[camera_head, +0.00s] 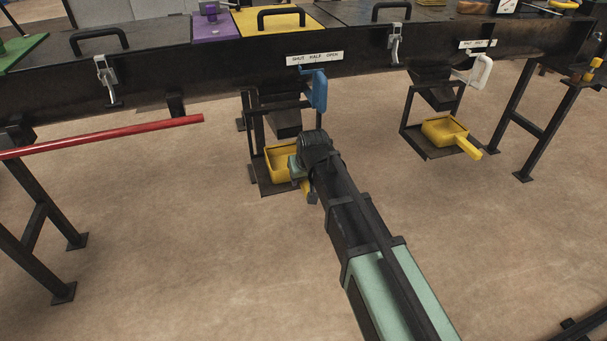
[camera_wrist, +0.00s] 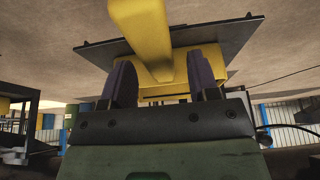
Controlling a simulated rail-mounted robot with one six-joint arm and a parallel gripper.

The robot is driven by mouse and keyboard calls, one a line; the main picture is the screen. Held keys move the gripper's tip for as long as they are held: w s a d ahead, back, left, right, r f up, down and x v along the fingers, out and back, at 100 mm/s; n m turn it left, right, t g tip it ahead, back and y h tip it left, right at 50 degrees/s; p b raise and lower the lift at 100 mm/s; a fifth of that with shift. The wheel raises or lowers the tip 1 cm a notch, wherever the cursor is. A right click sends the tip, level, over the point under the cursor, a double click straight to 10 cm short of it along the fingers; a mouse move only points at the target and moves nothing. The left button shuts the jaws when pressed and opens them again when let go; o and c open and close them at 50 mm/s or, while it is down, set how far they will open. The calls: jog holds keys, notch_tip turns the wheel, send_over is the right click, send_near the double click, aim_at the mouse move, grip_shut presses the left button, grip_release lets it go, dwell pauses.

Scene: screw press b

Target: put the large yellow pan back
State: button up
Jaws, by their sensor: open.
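A yellow pan (camera_head: 278,164) sits on the left dark stand (camera_head: 265,188), under the chute with the blue lever (camera_head: 319,90). It looks larger than the other pan, though my arm hides part of it. In the wrist view, the pan's body (camera_wrist: 158,92) is straight ahead, with its thick yellow handle (camera_wrist: 145,28) running toward the camera. My gripper (camera_wrist: 162,70) is open, with one finger on each side of the handle's line. I cannot tell whether either finger touches it. In the head view my gripper is at the pan's right side, its fingers mostly hidden.
A second yellow pan (camera_head: 447,132) sits on the right stand, under the chute with the white lever (camera_head: 482,71). The black trough (camera_head: 210,68) runs above both stands. A red bar (camera_head: 110,136) sticks out at left. The floor in front is open.

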jog(key=p+v, duration=0.5)
jog(key=v, duration=0.3)
jog(key=shift+a+p, duration=0.1)
jog(key=shift+p, duration=0.3)
jog(key=shift+f, duration=0.1)
jog(key=shift+s, duration=0.15)
jog(key=s+d+f+m+g+h, duration=0.1)
jog(key=s+d+m+g, duration=0.2)
jog(key=s+d, duration=1.4)
jog(key=shift+d+f+m+g, duration=0.15)
jog(key=shift+d+m+g, duration=0.25)
jog(key=shift+d+g, duration=0.2)
